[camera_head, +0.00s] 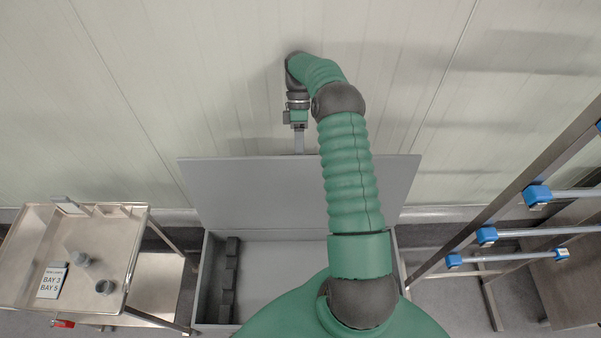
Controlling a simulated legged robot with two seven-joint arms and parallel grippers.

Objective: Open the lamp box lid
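The lamp box (205,285) is a grey, open-topped box in the middle, partly hidden by my arm. Its flat grey lid (260,190) stands raised along the back of the box, with its broad face toward me. One green arm enters from the bottom, right of centre, and I take it as my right arm. Its gripper (299,145) is at the lid's upper edge, with a narrow grey finger part reaching down to it. I cannot tell whether it touches the lid or is open. My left gripper is not in view.
A dark notched holder (229,280) lies inside the box at the left. A metal rack (525,180) with blue-ended bars stands right. A pale panelled wall is behind.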

